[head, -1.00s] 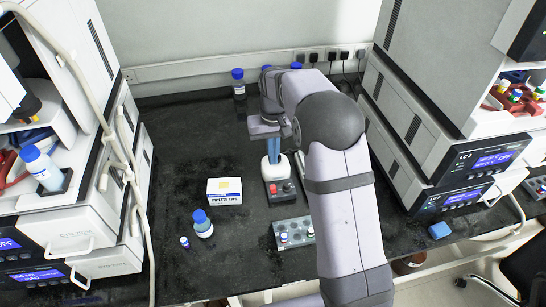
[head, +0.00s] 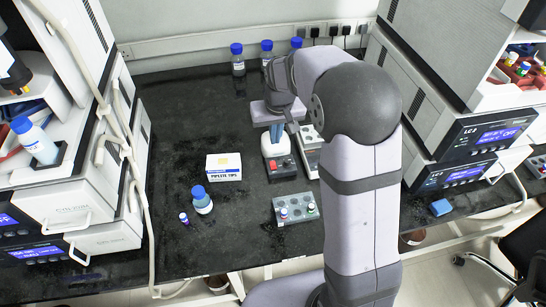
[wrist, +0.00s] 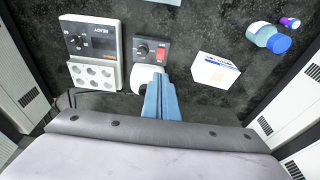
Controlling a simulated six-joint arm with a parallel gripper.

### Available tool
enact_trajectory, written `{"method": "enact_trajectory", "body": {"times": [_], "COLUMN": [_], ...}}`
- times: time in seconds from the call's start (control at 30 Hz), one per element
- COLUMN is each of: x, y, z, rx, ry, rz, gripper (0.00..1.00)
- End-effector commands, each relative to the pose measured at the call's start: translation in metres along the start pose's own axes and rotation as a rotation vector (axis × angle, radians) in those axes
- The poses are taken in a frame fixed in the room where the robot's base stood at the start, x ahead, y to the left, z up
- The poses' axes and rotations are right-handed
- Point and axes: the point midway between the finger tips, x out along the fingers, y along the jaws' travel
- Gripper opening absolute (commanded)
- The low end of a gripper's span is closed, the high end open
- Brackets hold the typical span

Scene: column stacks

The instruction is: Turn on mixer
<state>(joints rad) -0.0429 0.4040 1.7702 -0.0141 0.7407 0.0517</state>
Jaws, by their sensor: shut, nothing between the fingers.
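The mixer is a small unit with a white rounded top (head: 272,149) and a dark base with a red switch (head: 284,163). In the wrist view the dark base (wrist: 147,52) shows a knob, and the red switch (wrist: 162,52) faces up. My gripper (head: 275,139) points down, its blue fingers shut and empty, over the mixer's white top. In the wrist view the fingers (wrist: 157,76) overlap part of the white top, just short of the switch. I cannot tell whether they touch the mixer.
A pipette tips box (head: 224,168) stands left of the mixer. A blue-capped bottle (head: 202,202) and small vial stand nearer the front. A block device (wrist: 92,50) with a READY display sits beside the mixer. A grey tube rack (head: 296,208) lies in front.

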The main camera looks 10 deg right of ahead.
Motion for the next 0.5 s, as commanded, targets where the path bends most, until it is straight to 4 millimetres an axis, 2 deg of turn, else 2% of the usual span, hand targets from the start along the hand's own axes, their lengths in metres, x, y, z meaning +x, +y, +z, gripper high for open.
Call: {"method": "enact_trajectory", "body": {"times": [0.33,0.5], "x": [0.002,0.012], "y": [0.000,0.000], "z": [0.000,0.000], "rx": [0.001,0.001], "ry": [-0.002,-0.004], "rz": [0.000,0.000], "gripper": [0.00,0.00]}}
